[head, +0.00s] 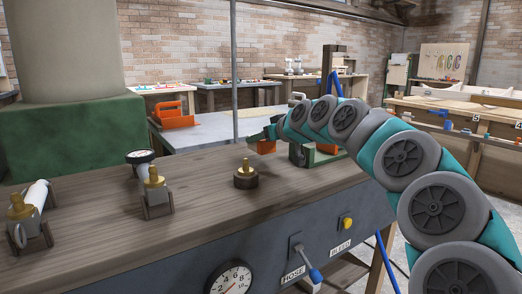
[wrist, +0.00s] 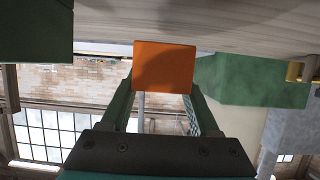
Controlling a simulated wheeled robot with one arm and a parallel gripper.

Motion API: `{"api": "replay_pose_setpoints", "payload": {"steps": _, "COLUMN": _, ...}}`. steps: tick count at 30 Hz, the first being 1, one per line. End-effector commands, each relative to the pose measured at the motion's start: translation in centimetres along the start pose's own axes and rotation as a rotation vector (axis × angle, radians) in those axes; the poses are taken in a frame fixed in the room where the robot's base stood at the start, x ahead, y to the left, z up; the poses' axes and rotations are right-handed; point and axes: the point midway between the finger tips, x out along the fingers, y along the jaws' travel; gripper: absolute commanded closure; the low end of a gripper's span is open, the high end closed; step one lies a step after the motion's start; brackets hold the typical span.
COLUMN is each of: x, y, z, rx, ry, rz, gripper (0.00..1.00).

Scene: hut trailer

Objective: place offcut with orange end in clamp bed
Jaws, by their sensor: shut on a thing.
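My gripper (head: 264,134) reaches in from the right, low over the back of the wooden bench top. It is shut on the offcut (head: 267,146), whose orange end shows below the jaws. In the wrist view the orange end (wrist: 165,67) sits squarely between the two green fingers (wrist: 162,100); the rest of the offcut is hidden. Just right of the gripper stands a green-based fixture (head: 324,158) with grey metal and orange parts, partly hidden behind my arm. It looks like the clamp bed, but I cannot tell for sure.
A brass fitting (head: 246,177) stands on the bench in front of the gripper. Other brass-ended fittings (head: 155,190) stand further left. A green block (head: 75,140) with a pale cylinder fills the back left. An orange tool (head: 175,117) rests on the grey table behind.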

Motion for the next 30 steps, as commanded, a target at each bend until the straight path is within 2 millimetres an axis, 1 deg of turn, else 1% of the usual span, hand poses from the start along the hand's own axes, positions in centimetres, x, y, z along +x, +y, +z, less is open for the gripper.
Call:
{"api": "replay_pose_setpoints", "payload": {"steps": 6, "x": 0.9, "y": 0.0, "z": 2.4, "rx": 0.004, "ry": -0.002, "rz": -0.003, "gripper": 0.94}}
{"api": "replay_pose_setpoints", "payload": {"steps": 9, "x": 1.2, "y": 0.0, "z": 3.1, "rx": 0.002, "ry": 0.000, "rz": -0.001, "gripper": 0.94}}
{"api": "replay_pose_setpoints", "payload": {"steps": 16, "x": 1.3, "y": 0.0, "z": 3.2, "rx": 0.001, "ry": 0.000, "rz": -0.001, "gripper": 0.94}}
{"api": "replay_pose_setpoints", "payload": {"steps": 20, "x": 1.4, "y": -0.1, "z": 3.6, "rx": 0.001, "ry": 0.000, "rz": -0.001, "gripper": 0.94}}
{"api": "replay_pose_setpoints", "payload": {"steps": 21, "x": 1.4, "y": -0.1, "z": 3.5, "rx": 0.001, "ry": 0.000, "rz": -0.001, "gripper": 0.35}}
{"api": "replay_pose_setpoints", "payload": {"steps": 28, "x": 1.4, "y": -0.1, "z": 3.5, "rx": 0.001, "ry": 0.000, "rz": -0.001, "gripper": 0.09}}
{"api": "replay_pose_setpoints", "payload": {"steps": 30, "x": 1.4, "y": -0.1, "z": 3.5, "rx": 0.001, "ry": 0.000, "rz": -0.001, "gripper": 0.08}}
